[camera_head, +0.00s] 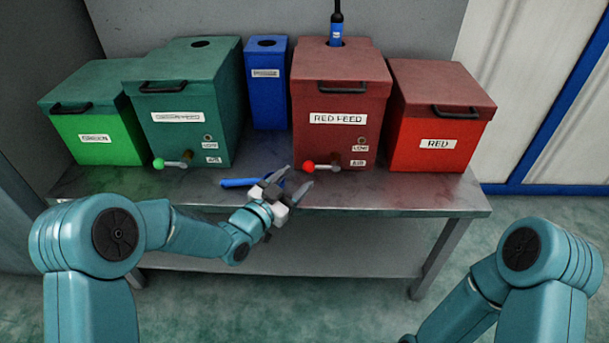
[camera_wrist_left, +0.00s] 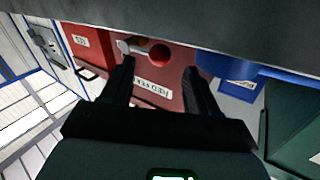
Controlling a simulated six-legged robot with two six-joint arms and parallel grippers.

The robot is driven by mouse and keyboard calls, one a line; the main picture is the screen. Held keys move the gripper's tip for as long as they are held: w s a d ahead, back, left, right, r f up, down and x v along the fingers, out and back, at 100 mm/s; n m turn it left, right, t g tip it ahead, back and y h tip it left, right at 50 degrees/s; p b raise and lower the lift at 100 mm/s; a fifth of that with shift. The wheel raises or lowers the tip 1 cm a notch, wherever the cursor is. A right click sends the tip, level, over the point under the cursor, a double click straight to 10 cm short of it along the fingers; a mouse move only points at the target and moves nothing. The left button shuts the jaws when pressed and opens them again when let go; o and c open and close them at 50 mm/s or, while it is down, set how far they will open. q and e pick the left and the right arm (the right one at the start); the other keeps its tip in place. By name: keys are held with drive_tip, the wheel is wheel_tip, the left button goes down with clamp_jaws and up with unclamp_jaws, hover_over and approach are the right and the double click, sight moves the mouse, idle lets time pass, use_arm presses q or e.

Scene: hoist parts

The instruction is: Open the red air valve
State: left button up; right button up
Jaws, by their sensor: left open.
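The red air valve (camera_head: 308,166) is a red ball knob on a short silver lever, low on the front of the dark red RED FEED box (camera_head: 338,90). The lever lies roughly level, with the knob at its left end. My left gripper (camera_head: 294,180) is open and empty, its fingertips just in front of and near the knob. In the left wrist view, which is upside down, the knob (camera_wrist_left: 160,54) shows between the two open fingers (camera_wrist_left: 161,70), with the lever at its left. I cannot tell whether the fingers touch it. My right gripper is out of view.
A blue-handled tool (camera_head: 238,183) lies on the metal table (camera_head: 400,195) beside my left gripper. A green box (camera_head: 190,100) with a green-knobbed valve (camera_head: 159,163) stands left, a blue box (camera_head: 267,90) between, a red box (camera_head: 440,120) right. The table's front right is clear.

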sight(305, 170)
use_arm(q)
drive_tip(key=x, duration=0.4)
drive_tip(key=shift+w+d+b, duration=0.1)
drive_tip(key=shift+b, duration=0.2)
clamp_jaws()
